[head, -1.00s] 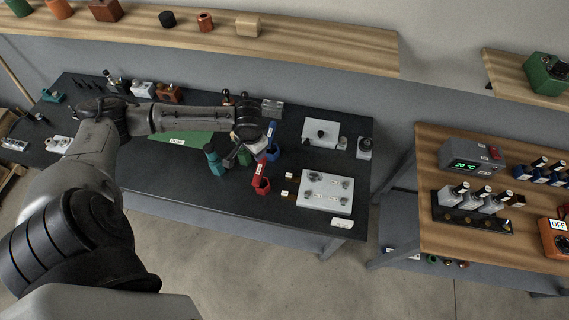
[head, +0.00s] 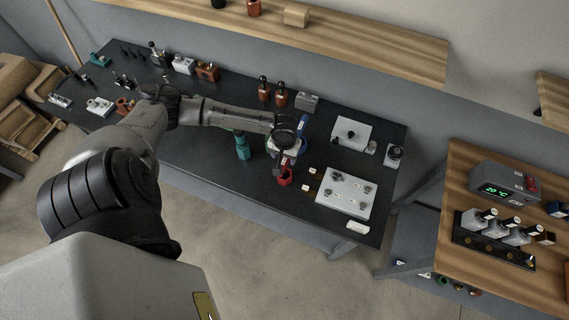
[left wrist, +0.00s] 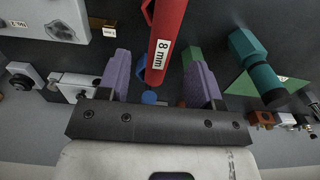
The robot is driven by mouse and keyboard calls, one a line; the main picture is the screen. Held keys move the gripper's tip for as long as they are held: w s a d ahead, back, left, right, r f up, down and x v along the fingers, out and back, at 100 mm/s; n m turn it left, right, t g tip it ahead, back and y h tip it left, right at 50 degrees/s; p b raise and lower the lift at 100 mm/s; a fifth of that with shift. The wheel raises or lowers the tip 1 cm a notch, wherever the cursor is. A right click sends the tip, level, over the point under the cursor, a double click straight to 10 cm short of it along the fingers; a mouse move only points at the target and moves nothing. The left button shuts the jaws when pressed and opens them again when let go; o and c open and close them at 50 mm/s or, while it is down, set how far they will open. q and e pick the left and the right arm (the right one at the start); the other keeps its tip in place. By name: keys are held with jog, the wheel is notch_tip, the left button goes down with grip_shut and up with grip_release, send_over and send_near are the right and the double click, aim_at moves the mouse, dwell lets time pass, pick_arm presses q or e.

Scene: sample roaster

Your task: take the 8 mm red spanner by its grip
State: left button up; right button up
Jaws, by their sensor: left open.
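The red spanner (head: 285,178) lies on the dark bench in the head view, its upper part covered by my left gripper (head: 284,152). In the left wrist view the red spanner (left wrist: 166,45) bears an "8 mm" label, and the end of its grip shows between the two purple fingers of my left gripper (left wrist: 160,65). The fingers are open, with a gap on both sides of the grip. I cannot tell how deep the grip sits between them. My right gripper is in neither view.
A blue spanner (head: 304,124) lies close beside the red one. A teal tool (head: 242,147) stands to the left, also in the left wrist view (left wrist: 258,66). A pale plate (head: 347,193) with fittings is to the right. The bench front is clear.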

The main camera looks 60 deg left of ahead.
aim_at(285, 160)
pick_arm(q)
jog(key=shift+a+f+p, duration=0.1)
jog(key=shift+f+p, duration=0.25)
jog(key=shift+f, duration=2.75)
jog(key=shift+c, duration=0.3)
grip_shut()
